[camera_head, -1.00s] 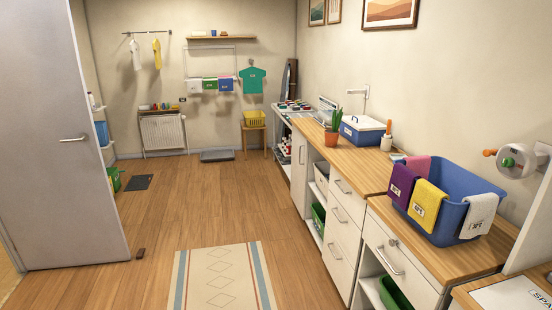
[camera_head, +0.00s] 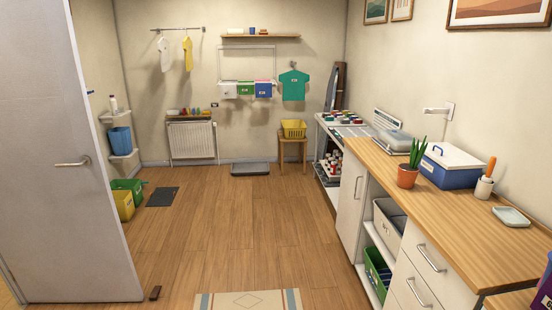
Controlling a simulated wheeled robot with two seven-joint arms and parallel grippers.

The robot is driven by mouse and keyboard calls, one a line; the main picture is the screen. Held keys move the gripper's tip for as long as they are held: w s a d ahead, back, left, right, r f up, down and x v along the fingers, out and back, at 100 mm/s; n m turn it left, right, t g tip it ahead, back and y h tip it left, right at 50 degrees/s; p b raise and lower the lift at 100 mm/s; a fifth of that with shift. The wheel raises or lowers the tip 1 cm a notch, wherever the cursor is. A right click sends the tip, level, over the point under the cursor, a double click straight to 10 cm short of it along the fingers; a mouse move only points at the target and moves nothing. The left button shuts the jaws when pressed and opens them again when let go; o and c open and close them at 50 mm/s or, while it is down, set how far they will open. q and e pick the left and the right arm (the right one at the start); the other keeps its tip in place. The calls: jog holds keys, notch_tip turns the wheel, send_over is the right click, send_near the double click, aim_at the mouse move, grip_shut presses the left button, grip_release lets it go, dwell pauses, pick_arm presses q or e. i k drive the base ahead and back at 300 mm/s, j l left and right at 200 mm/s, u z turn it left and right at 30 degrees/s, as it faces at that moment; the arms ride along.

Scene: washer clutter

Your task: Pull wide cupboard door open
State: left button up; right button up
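Under the wooden counter on the right, a tall white cupboard door (camera_head: 351,200) is closed at the far end of the cabinet row. It has a thin upright handle (camera_head: 357,187). I cannot tell from this view whether it is the wide one. Nearer to me, white drawers (camera_head: 424,268) with bar handles are shut. Neither of my grippers shows in the head view.
A grey room door (camera_head: 75,150) stands open on the left, with a small brown wedge (camera_head: 155,293) by its foot. A patterned rug (camera_head: 248,301) lies ahead. The wooden floor (camera_head: 240,225) between is clear. The counter (camera_head: 460,215) holds a potted plant (camera_head: 407,176) and a blue box (camera_head: 450,168).

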aim_at(354, 177)
jog(key=i+z, duration=0.1)
jog(key=i, duration=0.7)
jog(key=i+j+z, duration=0.1)
jog(key=i, duration=0.75)
